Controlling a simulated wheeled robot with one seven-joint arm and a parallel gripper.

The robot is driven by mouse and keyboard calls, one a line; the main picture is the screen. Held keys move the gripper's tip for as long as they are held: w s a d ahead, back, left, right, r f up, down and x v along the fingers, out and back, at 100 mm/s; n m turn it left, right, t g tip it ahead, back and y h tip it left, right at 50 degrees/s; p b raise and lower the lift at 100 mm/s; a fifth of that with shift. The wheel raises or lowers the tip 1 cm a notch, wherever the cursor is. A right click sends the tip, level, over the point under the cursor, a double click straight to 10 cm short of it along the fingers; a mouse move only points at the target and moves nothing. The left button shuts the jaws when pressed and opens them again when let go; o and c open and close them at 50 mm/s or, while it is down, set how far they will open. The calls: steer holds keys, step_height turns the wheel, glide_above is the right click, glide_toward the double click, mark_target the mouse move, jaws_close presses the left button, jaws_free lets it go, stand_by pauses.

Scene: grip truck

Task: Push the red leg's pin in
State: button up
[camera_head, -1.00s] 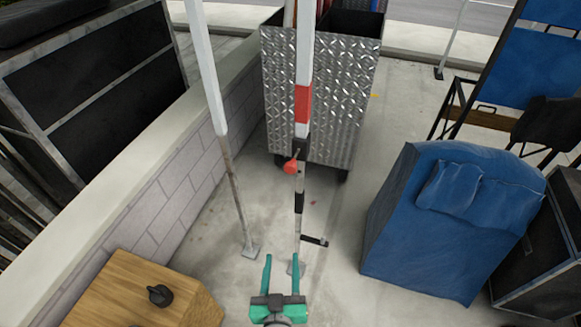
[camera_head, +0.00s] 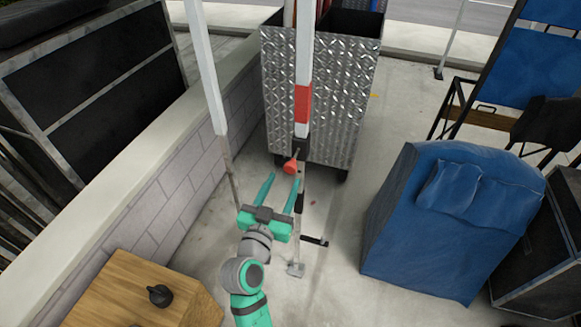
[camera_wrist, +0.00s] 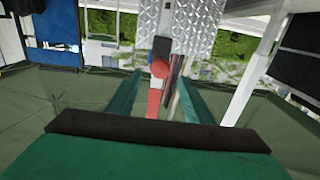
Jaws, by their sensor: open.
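The red leg (camera_head: 302,104) is a white pole with a red band, standing in front of the metal cart. Its pin has a round red-orange knob (camera_head: 291,167) on the dark collar, sticking out toward me. My gripper (camera_head: 283,178) is open and empty, with its green fingers pointing up at the pin. The knob shows just past the fingertips, closer to the right one. In the wrist view the knob (camera_wrist: 160,69) appears between the two fingertips of my gripper (camera_wrist: 160,79). Whether anything touches the knob, and how deep the pin sits, I cannot tell.
A diamond-plate cart (camera_head: 345,95) is behind the red leg. A small black handle (camera_head: 315,240) juts from the lower leg.

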mark_target(289, 169)
steer(key=x, duration=0.7)
